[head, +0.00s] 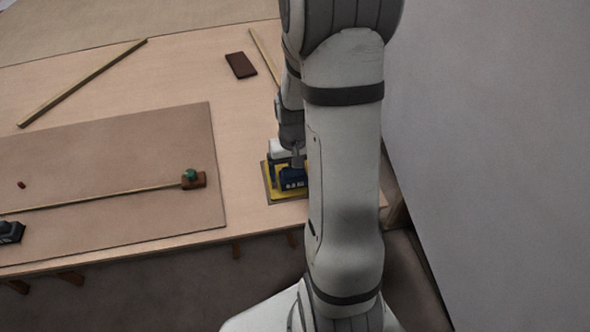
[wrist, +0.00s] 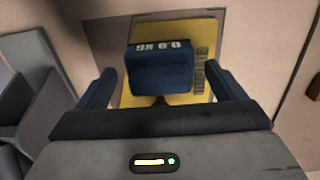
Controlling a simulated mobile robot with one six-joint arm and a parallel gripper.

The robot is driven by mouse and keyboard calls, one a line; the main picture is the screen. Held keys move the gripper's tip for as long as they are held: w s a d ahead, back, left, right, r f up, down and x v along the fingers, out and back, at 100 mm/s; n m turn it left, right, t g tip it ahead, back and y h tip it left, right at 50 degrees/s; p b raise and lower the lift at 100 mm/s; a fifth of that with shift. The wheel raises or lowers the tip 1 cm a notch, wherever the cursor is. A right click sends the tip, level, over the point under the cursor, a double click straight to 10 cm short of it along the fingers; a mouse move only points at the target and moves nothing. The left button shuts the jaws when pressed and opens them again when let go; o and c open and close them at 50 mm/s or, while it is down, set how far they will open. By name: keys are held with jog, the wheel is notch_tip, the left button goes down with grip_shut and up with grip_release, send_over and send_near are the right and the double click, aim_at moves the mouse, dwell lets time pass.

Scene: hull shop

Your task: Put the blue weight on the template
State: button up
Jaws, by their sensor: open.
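The blue weight (wrist: 160,72), a block with white lettering, shows in the wrist view over a yellow plate (wrist: 205,45). It appears to rest on the plate, though their contact is hidden. In the head view the weight (head: 293,183) and the plate (head: 272,193) are partly hidden behind my arm. The plate has dark marks along one side; I cannot tell for certain that it is the template. My gripper (wrist: 164,76) is open, with one blue finger on each side of the weight and visible gaps between.
A large brown sheet (head: 120,150) lies to the left, with a long strip (head: 100,200), a brown block with a green top (head: 193,180) and a dark object (head: 11,232) on it. A dark red block (head: 240,65) lies farther back. Bare table separates sheet and plate.

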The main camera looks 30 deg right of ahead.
notch_tip(320, 180, up, 10)
jog(key=shift+r+p, duration=0.1)
jog(key=shift+p, duration=0.3)
jog(key=s+a+r+n+t, duration=0.2)
jog(key=s+a+r+n, duration=0.1)
jog(key=s+a+r, duration=0.5)
jog(key=s+a, duration=0.3)
jog(key=s, duration=0.1)
jog(key=shift+a+r, duration=0.2)
jog(key=shift+a, duration=0.2)
jog(key=shift+s+r, duration=0.1)
